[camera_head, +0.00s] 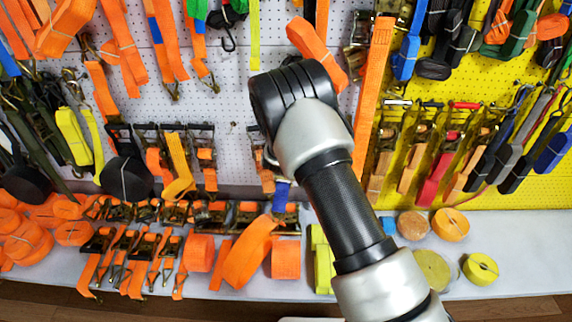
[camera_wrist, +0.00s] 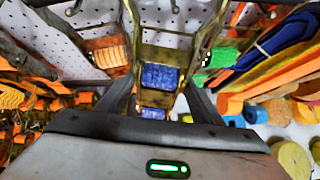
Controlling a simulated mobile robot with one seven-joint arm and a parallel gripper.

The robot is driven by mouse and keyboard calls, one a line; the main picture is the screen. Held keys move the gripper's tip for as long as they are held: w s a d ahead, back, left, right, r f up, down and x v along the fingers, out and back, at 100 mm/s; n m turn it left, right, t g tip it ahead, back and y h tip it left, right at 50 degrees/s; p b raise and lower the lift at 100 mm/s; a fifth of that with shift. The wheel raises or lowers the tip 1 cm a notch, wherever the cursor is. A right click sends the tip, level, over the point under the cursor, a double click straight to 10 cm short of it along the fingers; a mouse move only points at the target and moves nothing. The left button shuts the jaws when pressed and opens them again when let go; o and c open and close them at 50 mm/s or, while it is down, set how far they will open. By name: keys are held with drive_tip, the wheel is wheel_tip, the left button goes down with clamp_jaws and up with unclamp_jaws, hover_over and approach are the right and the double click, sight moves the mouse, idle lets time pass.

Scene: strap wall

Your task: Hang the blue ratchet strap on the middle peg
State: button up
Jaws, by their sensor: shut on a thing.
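The blue ratchet strap (camera_wrist: 160,77) is between the fingers of my gripper (camera_wrist: 160,95) in the wrist view, with brass-coloured ratchet metal around its blue webbing. My gripper is shut on it. In the head view a short piece of its blue webbing (camera_head: 281,195) shows just left of my arm, in front of the lower pegboard. My arm hides the gripper and most of the ratchet there. I cannot pick out the middle peg in either view; the white pegboard (camera_head: 222,98) behind is partly covered.
Ratchets with orange straps (camera_head: 207,165) hang left of my arm. A long orange strap (camera_head: 371,100) hangs close on its right. A white shelf (camera_head: 520,255) below carries orange rolls (camera_head: 286,258) and yellow rolls (camera_head: 481,269). Red and black ratchets hang on the yellow board (camera_head: 500,190).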

drive_tip(key=shift+w+f+b, duration=0.45)
drive_tip(key=shift+w+b, duration=0.35)
idle(0.4)
